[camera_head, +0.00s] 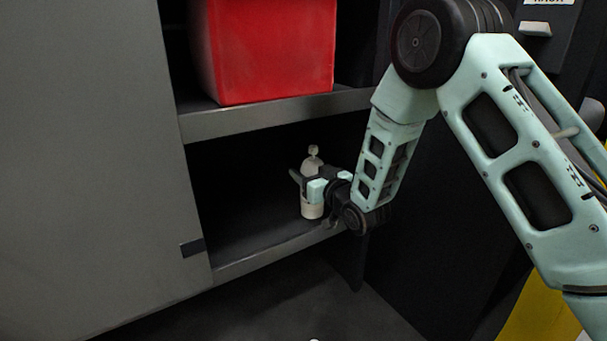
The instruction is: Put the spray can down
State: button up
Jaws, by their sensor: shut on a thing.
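The spray can (312,210) is small and pale with a light nozzle on top. It is upright inside the lower compartment of a dark cabinet, near the front edge of its shelf (265,247). My gripper (308,187) reaches in from the right and is shut on the spray can around its middle. The fingers hide part of the can's body. The can's base is at or just above the shelf; I cannot tell whether it touches.
A red box (272,50) stands on the upper shelf (270,113), above my gripper. A large grey door panel (90,170) covers the left side. The lower shelf has bare room left of the can. A dark cabinet side is close at right.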

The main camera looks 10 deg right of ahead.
jog(key=shift+f, duration=0.5)
jog(key=shift+w+r, duration=0.1)
jog(key=shift+r, duration=0.05)
jog(key=shift+f, duration=0.2)
jog(key=o, duration=1.2)
